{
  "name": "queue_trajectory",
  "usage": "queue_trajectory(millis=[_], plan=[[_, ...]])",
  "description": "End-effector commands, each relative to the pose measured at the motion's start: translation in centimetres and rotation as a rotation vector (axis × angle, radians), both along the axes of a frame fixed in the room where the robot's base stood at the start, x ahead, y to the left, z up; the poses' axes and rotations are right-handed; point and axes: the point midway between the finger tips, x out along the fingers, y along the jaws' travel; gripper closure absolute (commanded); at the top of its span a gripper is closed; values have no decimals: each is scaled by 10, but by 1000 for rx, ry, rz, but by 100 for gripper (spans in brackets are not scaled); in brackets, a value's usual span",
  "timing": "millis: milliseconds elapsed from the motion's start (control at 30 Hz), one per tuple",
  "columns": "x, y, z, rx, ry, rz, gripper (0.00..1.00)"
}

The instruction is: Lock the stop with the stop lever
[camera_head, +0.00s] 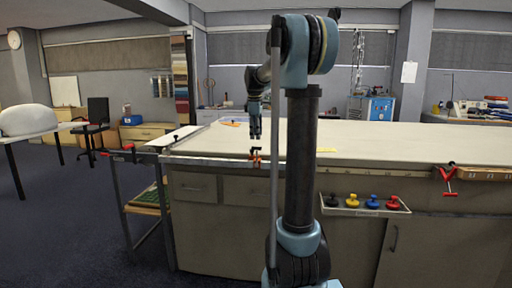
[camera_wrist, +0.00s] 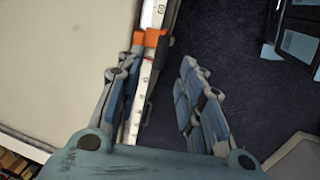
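The stop (camera_head: 255,158) is a small orange piece on the rail along the table's front edge. In the wrist view its orange parts (camera_wrist: 155,37) sit on the white scale rail (camera_wrist: 159,12), just beyond my left finger. I cannot tell which orange part is the lever, or whether it is locked. My gripper (camera_head: 255,136) points down just above the stop in the head view.
The cloth table (camera_head: 400,142) is mostly bare on top. A red clamp (camera_head: 127,150) is at the rail's left end, another red clamp (camera_head: 447,179) at the front right. A tray (camera_head: 350,211) with several coloured knobs is on the front. A chair (camera_head: 97,122) stands left.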

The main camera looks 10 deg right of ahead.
Motion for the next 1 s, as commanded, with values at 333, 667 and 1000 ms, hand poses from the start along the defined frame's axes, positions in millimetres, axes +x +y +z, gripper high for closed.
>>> queue_trajectory(millis=[333, 667, 1000], plan=[[10, -3, -51, 0, 0, -1, 65], [12, -4, -64, 0, 0, 0, 65], [12, -4, -63, 0, 0, 0, 100]])
